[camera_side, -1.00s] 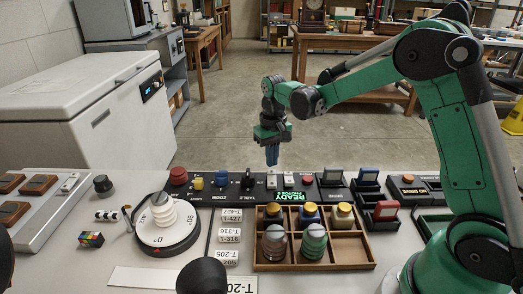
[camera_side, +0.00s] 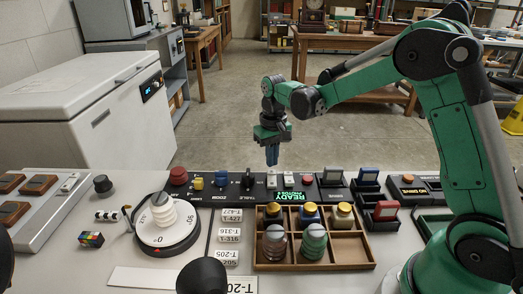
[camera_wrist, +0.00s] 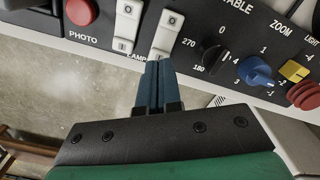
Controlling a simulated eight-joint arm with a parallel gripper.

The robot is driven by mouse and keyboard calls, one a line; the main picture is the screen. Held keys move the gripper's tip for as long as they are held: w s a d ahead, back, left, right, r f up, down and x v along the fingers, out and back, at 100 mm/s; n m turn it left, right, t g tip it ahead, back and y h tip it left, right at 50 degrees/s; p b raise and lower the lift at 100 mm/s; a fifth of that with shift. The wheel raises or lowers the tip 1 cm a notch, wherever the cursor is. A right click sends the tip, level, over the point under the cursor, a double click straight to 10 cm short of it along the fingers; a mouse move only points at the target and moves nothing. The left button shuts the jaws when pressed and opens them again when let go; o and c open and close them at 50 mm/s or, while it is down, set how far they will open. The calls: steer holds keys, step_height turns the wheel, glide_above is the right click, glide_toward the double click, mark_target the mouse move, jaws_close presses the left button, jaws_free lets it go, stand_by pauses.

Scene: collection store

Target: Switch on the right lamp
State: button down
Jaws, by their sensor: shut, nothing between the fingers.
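Two white lamp rocker switches stand side by side on the black control panel, each marked 0 and 1. In the wrist view, where the panel lettering reads upright, the right switch (camera_wrist: 166,34) is straight ahead of my fingertips and the left switch (camera_wrist: 127,24) is beside it. In the side view their order is mirrored: the same pair shows as one switch (camera_side: 271,181) at left and the other (camera_side: 286,181) at right. My gripper (camera_side: 272,164) is shut and empty, pointing down. Its fingertips (camera_wrist: 158,64) are at the 1 end of the right switch; I cannot tell whether they touch.
A red PHOTO button (camera_wrist: 79,12) lies left of the switches in the wrist view. A black TABLE knob (camera_wrist: 215,58), a blue ZOOM knob (camera_wrist: 256,70) and a yellow LIGHT knob (camera_wrist: 293,71) lie right. A wooden tray (camera_side: 345,249) and a turntable (camera_side: 166,236) occupy the bench.

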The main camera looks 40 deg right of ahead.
mark_target(272, 173)
steer(key=shift+f, duration=1.2)
stand_by(0.6)
steer(key=shift+r, duration=3.55)
steer(key=shift+s+a+r, duration=0.1)
steer(key=shift+r, duration=0.05)
steer(key=s+a+r+n+t, duration=0.1)
steer(key=s+a+t, duration=0.2)
steer(key=s, duration=0.3)
steer(key=s+a+r+n+t, duration=0.2)
steer(key=s+a+t, duration=0.1)
steer(key=s, duration=0.3)
steer(key=shift+a+t, duration=0.25)
steer(key=shift+t, duration=0.35)
